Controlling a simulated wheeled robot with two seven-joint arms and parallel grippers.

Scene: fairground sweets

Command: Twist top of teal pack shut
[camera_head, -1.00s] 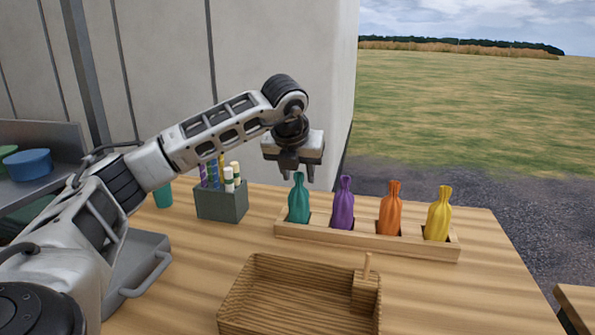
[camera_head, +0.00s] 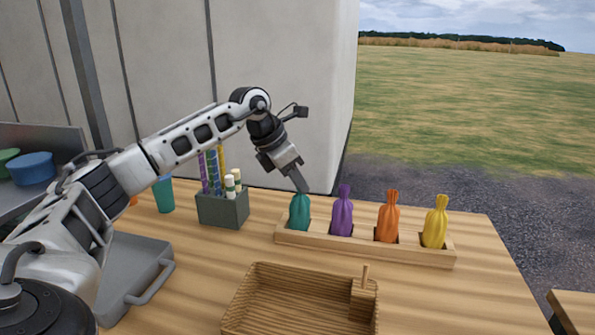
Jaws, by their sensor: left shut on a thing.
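The teal pack (camera_head: 299,214) stands upright in the leftmost slot of a long wooden holder (camera_head: 350,252). My left gripper (camera_head: 301,187) is tilted, comes down from the upper left, and is shut on the top of the teal pack. The fingers hide the pack's neck. Purple (camera_head: 342,215), orange (camera_head: 387,219) and yellow (camera_head: 435,224) packs stand to its right in the same holder, their tops gathered. My right gripper is not in view.
A dark green box (camera_head: 223,210) with several coloured tubes stands left of the holder, beside a teal cup (camera_head: 163,195). A wooden tray (camera_head: 240,302) with a peg lies in front. A grey case (camera_head: 135,270) with a handle lies at the left.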

